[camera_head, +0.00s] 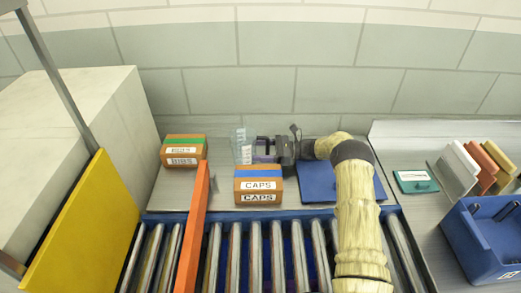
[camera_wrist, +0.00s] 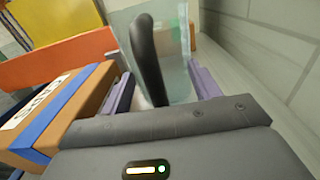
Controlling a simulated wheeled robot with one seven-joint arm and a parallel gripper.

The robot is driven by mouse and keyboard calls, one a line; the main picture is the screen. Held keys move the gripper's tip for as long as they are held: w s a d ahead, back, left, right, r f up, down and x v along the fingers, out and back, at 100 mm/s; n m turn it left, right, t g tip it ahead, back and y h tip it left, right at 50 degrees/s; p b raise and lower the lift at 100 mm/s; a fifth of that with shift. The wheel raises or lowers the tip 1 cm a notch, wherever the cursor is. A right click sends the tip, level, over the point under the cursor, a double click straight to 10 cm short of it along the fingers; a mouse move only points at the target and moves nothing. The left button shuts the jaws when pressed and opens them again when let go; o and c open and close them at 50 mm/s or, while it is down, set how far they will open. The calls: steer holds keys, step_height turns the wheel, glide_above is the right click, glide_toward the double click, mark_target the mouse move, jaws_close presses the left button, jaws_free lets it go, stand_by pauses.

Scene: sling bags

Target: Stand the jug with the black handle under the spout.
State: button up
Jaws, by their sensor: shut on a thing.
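The clear jug (camera_head: 241,146) stands out at the back of the metal counter, left of my gripper (camera_head: 264,149) and behind the CAPS box. In the wrist view the pale, see-through jug (camera_wrist: 180,55) has a black handle (camera_wrist: 147,60) facing me. My gripper (camera_wrist: 162,92) has a purple finger on each side of the jug's handle side and is shut on it. The exact contact is partly hidden, and I cannot tell whether the jug's base touches the counter. I cannot make out a spout in either view.
The CAPS box (camera_head: 258,186) stands close in front of my gripper. Another orange box (camera_head: 184,150) is farther left, beyond an orange bar (camera_head: 194,220). A blue mat (camera_head: 318,188) lies right. Rollers (camera_head: 255,255) run along the front; a blue crate (camera_head: 480,245) stands far right.

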steer(key=shift+f, duration=0.15)
steer(key=o, duration=1.1)
steer(key=shift+r, duration=0.25)
steer(key=d+b, duration=0.2)
steer(key=d, duration=0.5)
steer(key=shift+d, duration=0.25)
